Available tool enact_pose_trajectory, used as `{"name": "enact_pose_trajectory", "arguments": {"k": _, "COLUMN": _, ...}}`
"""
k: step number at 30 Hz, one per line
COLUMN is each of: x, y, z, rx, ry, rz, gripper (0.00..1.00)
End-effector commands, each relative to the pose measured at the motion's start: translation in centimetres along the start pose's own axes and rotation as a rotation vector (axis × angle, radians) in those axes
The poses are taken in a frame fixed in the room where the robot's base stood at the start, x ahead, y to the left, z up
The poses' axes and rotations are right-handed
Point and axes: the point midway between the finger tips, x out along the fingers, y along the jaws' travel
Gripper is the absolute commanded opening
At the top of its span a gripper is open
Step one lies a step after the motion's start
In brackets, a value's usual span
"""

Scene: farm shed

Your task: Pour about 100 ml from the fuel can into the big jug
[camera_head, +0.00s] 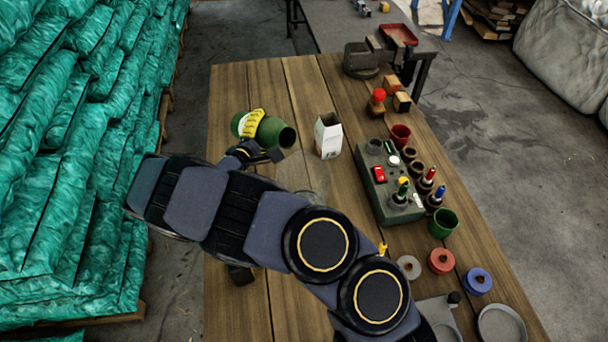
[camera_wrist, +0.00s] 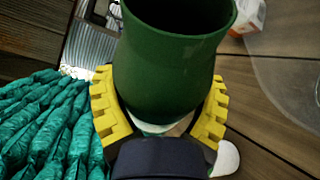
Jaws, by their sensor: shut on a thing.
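A dark green open-mouthed vessel, which I take for the fuel can (camera_head: 272,131), is above the left part of the wooden table in the head view. It is tilted well over, its open mouth facing right. My gripper (camera_head: 254,123) has its yellow fingers shut around it. In the wrist view the can (camera_wrist: 172,62) sits between both fingers; its contents cannot be seen. A faint clear vessel, probably the big jug (camera_head: 314,184), stands right of and nearer than the can, partly behind my arm. Its curved clear side also shows at the wrist view's right (camera_wrist: 283,72).
A white carton (camera_head: 328,136) stands just right of the can's mouth. A grey-green box (camera_head: 382,192) with bottles, cups and a red item is further right. A vise (camera_head: 368,58) and wooden blocks are at the back. Green sacks (camera_head: 60,150) are stacked left of the table.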

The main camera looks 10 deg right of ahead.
Motion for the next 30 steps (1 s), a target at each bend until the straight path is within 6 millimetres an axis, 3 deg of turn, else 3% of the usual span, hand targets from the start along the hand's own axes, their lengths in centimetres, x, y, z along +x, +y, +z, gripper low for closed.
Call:
{"name": "enact_pose_trajectory", "arguments": {"k": 9, "x": -0.8, "y": 3.4, "z": 1.9, "rx": -0.180, "ry": 0.002, "rz": -0.067, "gripper": 0.40}}
{"name": "enact_pose_trajectory", "arguments": {"k": 19, "x": -0.9, "y": 1.9, "z": 2.3, "rx": -0.442, "ry": 0.003, "rz": -0.177, "gripper": 0.40}}
{"name": "enact_pose_trajectory", "arguments": {"k": 25, "x": -0.5, "y": 1.0, "z": 1.2, "rx": -0.582, "ry": 0.008, "rz": -0.236, "gripper": 0.40}}
{"name": "enact_pose_trajectory", "arguments": {"k": 30, "x": -0.5, "y": 1.3, "z": 1.1, "rx": -0.694, "ry": 0.005, "rz": -0.279, "gripper": 0.40}}
